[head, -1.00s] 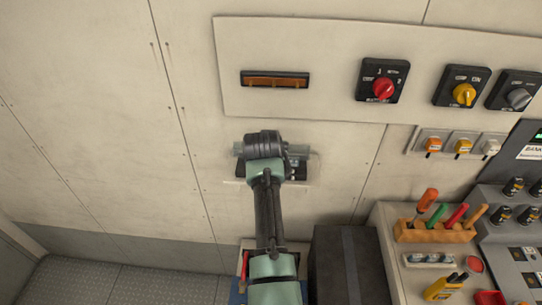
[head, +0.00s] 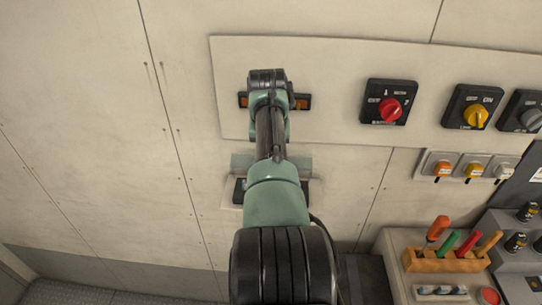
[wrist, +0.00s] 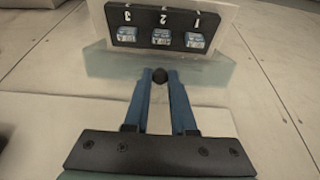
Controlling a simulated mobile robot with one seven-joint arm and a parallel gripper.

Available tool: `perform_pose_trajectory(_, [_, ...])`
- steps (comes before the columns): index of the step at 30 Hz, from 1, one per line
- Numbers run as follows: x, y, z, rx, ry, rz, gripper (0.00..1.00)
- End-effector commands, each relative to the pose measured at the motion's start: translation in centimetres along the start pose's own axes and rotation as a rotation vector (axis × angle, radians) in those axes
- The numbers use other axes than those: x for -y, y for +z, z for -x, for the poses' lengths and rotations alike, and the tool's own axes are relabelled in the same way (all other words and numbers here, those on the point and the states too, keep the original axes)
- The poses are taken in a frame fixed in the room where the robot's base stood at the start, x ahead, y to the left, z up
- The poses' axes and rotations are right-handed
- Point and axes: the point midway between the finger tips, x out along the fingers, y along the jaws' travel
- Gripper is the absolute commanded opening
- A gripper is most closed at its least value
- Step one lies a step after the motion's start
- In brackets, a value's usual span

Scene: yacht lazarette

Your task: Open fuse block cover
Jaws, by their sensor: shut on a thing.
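The fuse block (wrist: 150,38) is black with blue fuses marked 1, 2 and 3, upside down at the top of the wrist view. In the head view its left end (head: 238,190) shows beside my arm. The clear, greenish cover (wrist: 110,66) stands off the block on the gripper's side, and the fuses show uncovered. In the head view the cover (head: 243,162) lies just above the block, partly hidden by my arm. My gripper (wrist: 160,78) has blue fingers shut on the cover's small dark round knob (wrist: 159,75). My arm hides the gripper in the head view.
A panel with an orange-windowed slot (head: 302,101) and red (head: 391,109) and yellow (head: 476,116) rotary switches is above and to the right. A wooden tool rack (head: 440,259) stands at lower right. The wall at left is bare.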

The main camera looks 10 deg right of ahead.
Motion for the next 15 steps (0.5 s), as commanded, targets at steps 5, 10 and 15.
perform_pose_trajectory(5, [-0.04, -0.41, 0.37, -0.01, 0.0, -0.001, 0.0])
perform_pose_trajectory(10, [-0.03, -0.44, 0.4, -0.011, 0.0, -0.001, 0.0])
perform_pose_trajectory(15, [-0.03, -0.37, 0.34, -0.009, 0.0, -0.001, 0.47])
